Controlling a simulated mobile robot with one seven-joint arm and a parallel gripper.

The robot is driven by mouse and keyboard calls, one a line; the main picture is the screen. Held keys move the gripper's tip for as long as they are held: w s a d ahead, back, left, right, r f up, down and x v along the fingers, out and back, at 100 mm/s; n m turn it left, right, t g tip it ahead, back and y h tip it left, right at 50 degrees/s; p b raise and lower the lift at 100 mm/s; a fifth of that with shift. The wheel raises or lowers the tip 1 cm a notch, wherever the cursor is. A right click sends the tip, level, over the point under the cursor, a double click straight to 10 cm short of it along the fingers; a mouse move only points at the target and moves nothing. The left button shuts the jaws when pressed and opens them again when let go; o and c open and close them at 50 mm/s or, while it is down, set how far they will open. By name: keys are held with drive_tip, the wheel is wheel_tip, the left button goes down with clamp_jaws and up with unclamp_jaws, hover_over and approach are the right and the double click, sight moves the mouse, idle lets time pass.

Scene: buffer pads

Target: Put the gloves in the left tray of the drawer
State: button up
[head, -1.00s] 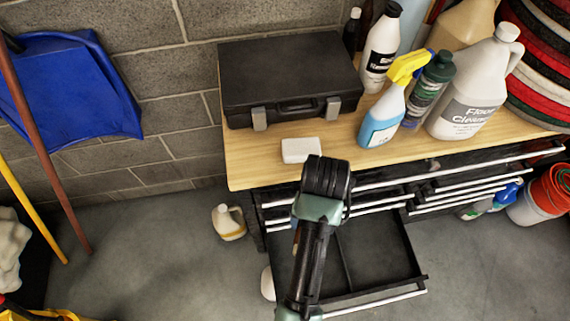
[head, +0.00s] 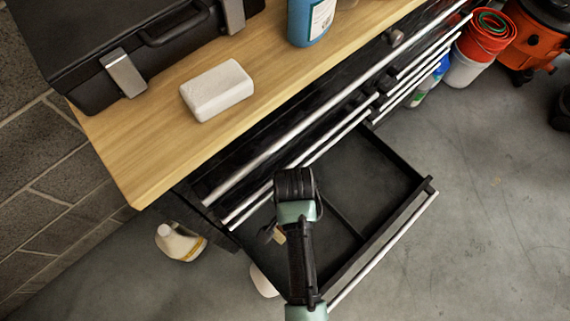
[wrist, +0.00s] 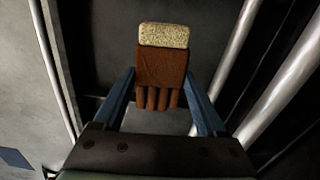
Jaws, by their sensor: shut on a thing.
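The gloves (wrist: 161,68) are brown with a speckled beige cuff. In the wrist view they sit between the two blue fingers of my gripper (wrist: 160,76), which is shut on them. In the head view my arm hides most of the gripper, and only a small tan patch (head: 280,237) shows beside it, perhaps the cuff. The open black drawer (head: 398,217) has a divider that splits it into left and right trays. My gripper is over the left tray (head: 328,243), partly covered by my arm. The right tray (head: 375,175) looks empty. The gloves' height above the tray is unclear.
The wooden worktop (head: 150,150) above carries a black case (head: 150,40), a white block (head: 217,90) and a blue bottle (head: 310,20). Closed drawers with silver handles (head: 300,130) are above the open one. A jug (head: 180,243) stands on the floor at left.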

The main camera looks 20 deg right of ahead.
drive_tip(key=shift+w+d+f+m+b, duration=0.1)
drive_tip(key=shift+f+m+b, duration=0.15)
drive_tip(key=shift+f, duration=0.4)
drive_tip(key=shift+w+d+f+m+b, duration=0.1)
drive_tip(key=shift+f+m+b, duration=0.1)
drive_tip(key=shift+f, duration=0.4)
wheel_tip(320, 180, down, 10)
drive_tip(key=b, duration=0.3)
drive_tip(key=shift+r, duration=0.2)
drive_tip(key=shift+f, duration=0.15)
drive_tip(key=o, duration=1.3)
drive_tip(key=shift+s, duration=0.1)
drive_tip(key=shift+o, duration=0.2)
wheel_tip(320, 180, up, 12)
drive_tip(key=p, duration=0.3)
drive_tip(key=shift+r+p, duration=0.2)
drive_tip(key=shift+p, duration=0.15)
